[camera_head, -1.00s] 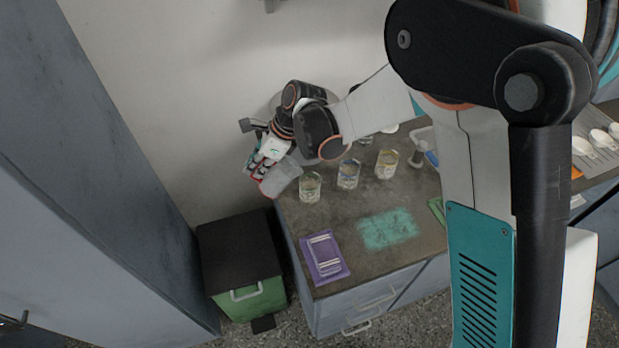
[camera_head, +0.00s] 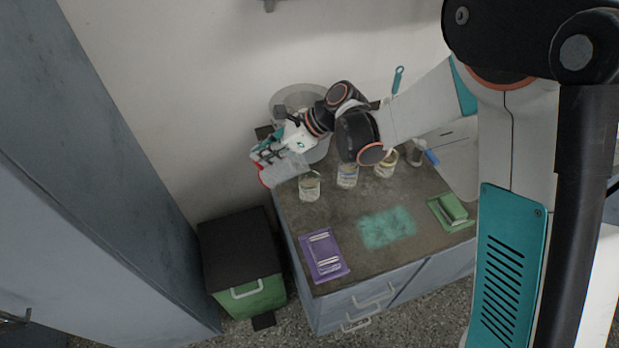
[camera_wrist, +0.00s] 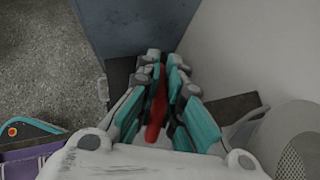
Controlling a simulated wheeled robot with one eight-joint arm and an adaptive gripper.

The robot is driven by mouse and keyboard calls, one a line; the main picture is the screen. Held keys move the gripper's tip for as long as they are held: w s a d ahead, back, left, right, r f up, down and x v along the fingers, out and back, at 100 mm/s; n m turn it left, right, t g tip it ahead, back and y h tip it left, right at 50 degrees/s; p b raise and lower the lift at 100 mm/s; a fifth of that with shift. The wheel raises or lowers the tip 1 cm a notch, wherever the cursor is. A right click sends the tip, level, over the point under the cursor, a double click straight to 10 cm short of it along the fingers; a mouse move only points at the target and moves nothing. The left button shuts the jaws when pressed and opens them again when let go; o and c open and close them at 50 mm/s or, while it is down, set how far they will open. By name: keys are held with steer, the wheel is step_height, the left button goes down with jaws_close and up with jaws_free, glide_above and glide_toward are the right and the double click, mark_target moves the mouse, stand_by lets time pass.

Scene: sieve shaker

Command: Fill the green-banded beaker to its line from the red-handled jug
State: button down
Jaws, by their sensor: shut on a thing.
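My gripper (camera_head: 268,155) is shut on the red handle (camera_wrist: 158,108) of the jug, which lies between the teal fingers in the wrist view. The clear jug (camera_head: 288,169) is held at the counter's left back corner, its red handle to the left. It looks tilted, but I cannot tell how far or whether it holds anything.
A blue-marked beaker (camera_head: 347,176) and a yellow-marked beaker (camera_head: 386,164) stand to the right, partly near my arm. A large grey round vessel (camera_head: 284,98) is behind my gripper. A purple mat (camera_head: 318,262) and green pad (camera_head: 451,208) lie in front. A green bin (camera_head: 248,295) stands left.

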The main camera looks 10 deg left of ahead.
steer(key=shift+d+y+b, duration=0.2)
steer(key=shift+y+b, duration=0.15)
steer(key=shift+y, duration=0.05)
stand_by(0.9)
steer(key=shift+w+d+r+y, duration=0.1)
steer(key=shift+d+r+y, duration=0.45)
steer(key=shift+r+y, duration=0.3)
stand_by(2.0)
steer(key=shift+d+f+y+b, duration=0.2)
steer(key=shift+y+b, duration=0.15)
steer(key=shift+b, duration=0.2)
stand_by(2.0)
steer(key=shift+a+r+p, duration=0.15)
steer(key=shift+r+p, duration=0.1)
steer(key=shift+p, duration=0.05)
steer(key=shift+s+a+f+h+p, duration=0.1)
steer(key=shift+a+f+h+p, duration=0.1)
steer(key=shift+a+f+h, duration=0.3)
steer(key=shift+s+a+f+h+p, duration=0.1)
steer(key=shift+a+f+h+p, duration=0.15)
steer(key=shift+h, duration=0.45)
steer(key=shift+a+r+h+p, duration=0.1)
steer(key=shift+a+h+p, duration=0.1)
steer(key=shift+h+p, duration=0.3)
steer(key=shift+w+f, duration=0.1)
steer(key=shift+f, duration=0.1)
